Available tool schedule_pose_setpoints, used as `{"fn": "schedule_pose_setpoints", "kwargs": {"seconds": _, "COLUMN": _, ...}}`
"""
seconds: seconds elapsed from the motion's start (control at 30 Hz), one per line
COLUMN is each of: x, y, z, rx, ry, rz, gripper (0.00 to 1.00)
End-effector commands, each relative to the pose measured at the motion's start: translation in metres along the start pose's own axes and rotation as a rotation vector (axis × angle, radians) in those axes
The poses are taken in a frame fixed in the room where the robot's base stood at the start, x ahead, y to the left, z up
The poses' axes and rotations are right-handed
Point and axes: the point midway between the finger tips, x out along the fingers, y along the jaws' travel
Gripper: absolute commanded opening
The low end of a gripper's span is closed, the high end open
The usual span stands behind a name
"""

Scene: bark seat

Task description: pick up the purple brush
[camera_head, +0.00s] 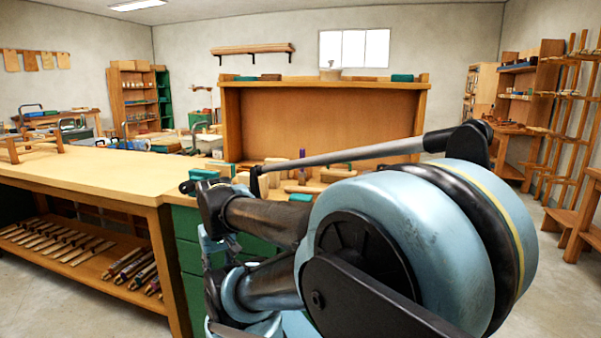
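I cannot make out a purple brush for certain. A small upright blue-purple thing (302,154) stands among the clutter on the green-drawered bench, too small to identify. My arm fills the centre and right of the view, with its dark links folded in front of that bench. My gripper is not clearly distinguishable among the pale metal parts at the lower middle, and its fingers cannot be read. My arm hides part of the bench top.
A wooden workbench (95,170) with a largely clear top stands at left, with several tools on its lower shelf (85,257). Green drawers (188,237) stand beside it. A tall wooden back panel (320,122) rises behind. Wooden racks (567,115) stand at right, by open floor (560,285).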

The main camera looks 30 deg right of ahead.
Motion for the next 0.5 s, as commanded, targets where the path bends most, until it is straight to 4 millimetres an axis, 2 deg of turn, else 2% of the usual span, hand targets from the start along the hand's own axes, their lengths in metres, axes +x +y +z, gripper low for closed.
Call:
{"fn": "schedule_pose_setpoints", "kwargs": {"seconds": 0.07, "x": -0.01, "y": 0.001, "z": 0.004, "rx": 0.031, "ry": 0.011, "rz": 0.0, "gripper": 0.39}}
{"fn": "schedule_pose_setpoints", "kwargs": {"seconds": 0.17, "x": -0.025, "y": 0.006, "z": -0.011, "rx": 0.142, "ry": 0.011, "rz": -0.002, "gripper": 0.39}}
{"fn": "schedule_pose_setpoints", "kwargs": {"seconds": 0.37, "x": -0.081, "y": 0.035, "z": -0.069, "rx": 0.611, "ry": 0.015, "rz": -0.009, "gripper": 0.39}}
{"fn": "schedule_pose_setpoints", "kwargs": {"seconds": 0.5, "x": -0.124, "y": 0.068, "z": -0.113, "rx": 0.998, "ry": 0.019, "rz": -0.018, "gripper": 0.39}}
